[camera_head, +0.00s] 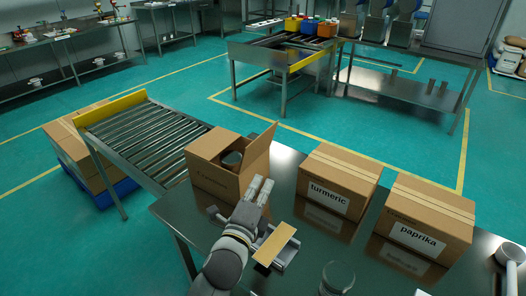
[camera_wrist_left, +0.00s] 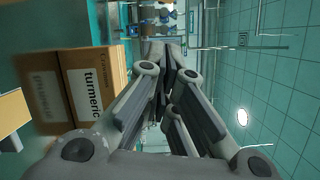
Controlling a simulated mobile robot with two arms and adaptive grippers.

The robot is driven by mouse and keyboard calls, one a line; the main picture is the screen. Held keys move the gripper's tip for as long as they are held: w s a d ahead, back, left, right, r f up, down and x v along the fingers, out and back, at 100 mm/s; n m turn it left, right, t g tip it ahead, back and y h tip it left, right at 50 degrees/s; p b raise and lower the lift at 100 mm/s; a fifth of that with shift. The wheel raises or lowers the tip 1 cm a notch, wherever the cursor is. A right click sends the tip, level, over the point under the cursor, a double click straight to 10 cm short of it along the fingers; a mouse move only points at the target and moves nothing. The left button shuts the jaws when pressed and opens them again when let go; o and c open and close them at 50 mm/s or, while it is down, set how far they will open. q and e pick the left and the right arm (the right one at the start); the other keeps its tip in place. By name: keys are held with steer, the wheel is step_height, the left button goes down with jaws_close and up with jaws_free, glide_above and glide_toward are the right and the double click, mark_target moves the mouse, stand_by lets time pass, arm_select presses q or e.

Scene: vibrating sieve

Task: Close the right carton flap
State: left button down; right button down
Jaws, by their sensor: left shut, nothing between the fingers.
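The open carton (camera_head: 213,178) stands on the steel table, left of the two closed cartons. Its right flap (camera_head: 258,160) stands up, tilted outward, and a dark round item shows inside through the open top. My left gripper (camera_head: 262,187) is shut and empty, in front of the carton's right side near the flap's lower edge. Whether it touches the carton I cannot tell. In the left wrist view the fingers (camera_wrist_left: 168,75) are together; the open carton cannot be made out there. My right gripper is not in view.
The turmeric carton (camera_head: 337,180) and paprika carton (camera_head: 425,215) stand closed to the right; the turmeric one also shows in the left wrist view (camera_wrist_left: 92,88). A roller conveyor (camera_head: 150,140) lies at left. A tan panel (camera_head: 276,243) lies beside my left wrist.

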mark_target(259, 147)
arm_select(q)
steer(key=w+r+p, duration=0.2)
steer(key=w, duration=0.9)
steer(key=shift+w+m+p, duration=0.3)
steer(key=shift+p, duration=0.05)
steer(key=shift+d, duration=0.15)
steer(key=shift+r, duration=0.15)
steer(key=shift+w+a+r+n+p, duration=0.15)
steer(key=shift+a+n+p, duration=0.1)
steer(key=shift+n+p, duration=0.2)
